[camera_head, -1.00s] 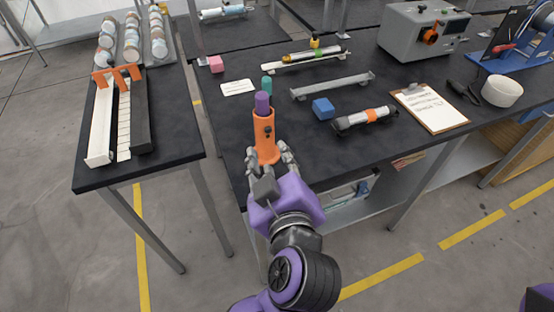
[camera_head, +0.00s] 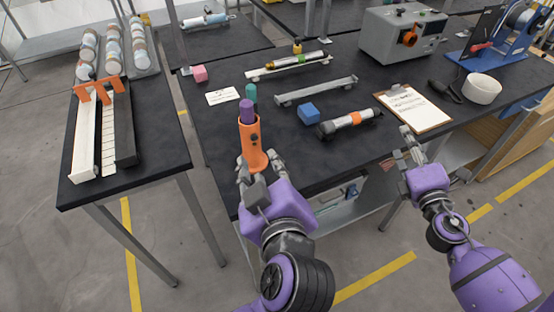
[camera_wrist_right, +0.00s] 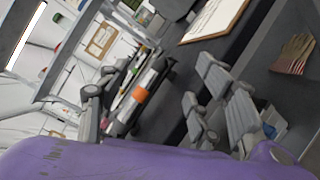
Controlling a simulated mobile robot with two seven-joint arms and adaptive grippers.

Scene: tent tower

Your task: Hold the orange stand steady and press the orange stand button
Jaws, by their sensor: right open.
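The orange stand (camera_head: 251,155) stands upright near the table's front left edge, with a purple piece (camera_head: 247,112) in its top. A small dark round spot, perhaps the button (camera_head: 254,137), shows on its side. My left gripper (camera_head: 258,163) is at the stand's lower part, one finger on each side. Whether its fingers touch the stand is unclear. My right gripper (camera_head: 409,143) is open and empty at the table's front edge, below the clipboard and well right of the stand. Its spread fingers also show in the right wrist view (camera_wrist_right: 150,108); the stand is not visible there.
A teal piece (camera_head: 251,93) stands behind the stand. A blue cube (camera_head: 309,113), a dark cylinder with an orange band (camera_head: 352,121) and a clipboard (camera_head: 416,108) lie to the right.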

